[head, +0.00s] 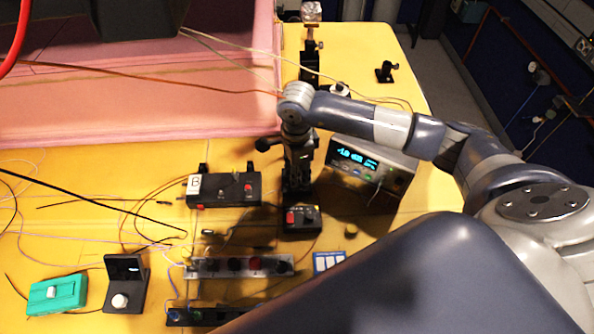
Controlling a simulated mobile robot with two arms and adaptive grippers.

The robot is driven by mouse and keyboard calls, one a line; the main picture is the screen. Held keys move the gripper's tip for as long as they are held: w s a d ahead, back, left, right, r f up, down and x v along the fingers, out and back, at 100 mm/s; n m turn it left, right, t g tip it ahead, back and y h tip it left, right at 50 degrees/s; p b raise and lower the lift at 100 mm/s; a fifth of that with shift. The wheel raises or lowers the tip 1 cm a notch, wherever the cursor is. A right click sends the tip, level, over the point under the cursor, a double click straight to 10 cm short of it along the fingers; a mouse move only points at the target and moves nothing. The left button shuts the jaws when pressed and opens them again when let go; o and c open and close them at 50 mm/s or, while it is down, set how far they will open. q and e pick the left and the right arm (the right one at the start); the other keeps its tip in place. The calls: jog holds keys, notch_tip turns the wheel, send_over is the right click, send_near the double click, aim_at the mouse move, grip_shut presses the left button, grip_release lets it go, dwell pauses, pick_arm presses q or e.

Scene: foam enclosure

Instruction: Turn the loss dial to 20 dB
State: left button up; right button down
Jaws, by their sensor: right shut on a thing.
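My right gripper (297,188) points down from above, and its fingers end at the back of a small black box (303,221) with a red button. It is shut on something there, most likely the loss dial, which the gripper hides. I cannot read the dial's marks or setting. Just right of the gripper stands a grey bench instrument (388,163) with a lit cyan display, whose digits are too blurred to read surely. My left gripper is not in view.
A black box marked B (222,188) stands left of the gripper. In front are a metal strip with knobs (238,265), a black stand with a white knob (124,283) and a teal box (57,294). Loose cables cross the yellow table (90,178). Pink foam (150,95) walls the back left.

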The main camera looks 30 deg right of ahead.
jog(key=shift+f+m+b, duration=0.1)
jog(key=shift+m+b, duration=0.3)
jog(key=shift+b, duration=0.2)
jog(key=c, duration=1.4)
grip_release()
jog(key=shift+o, duration=0.2)
notch_tip(320, 180, up, 12)
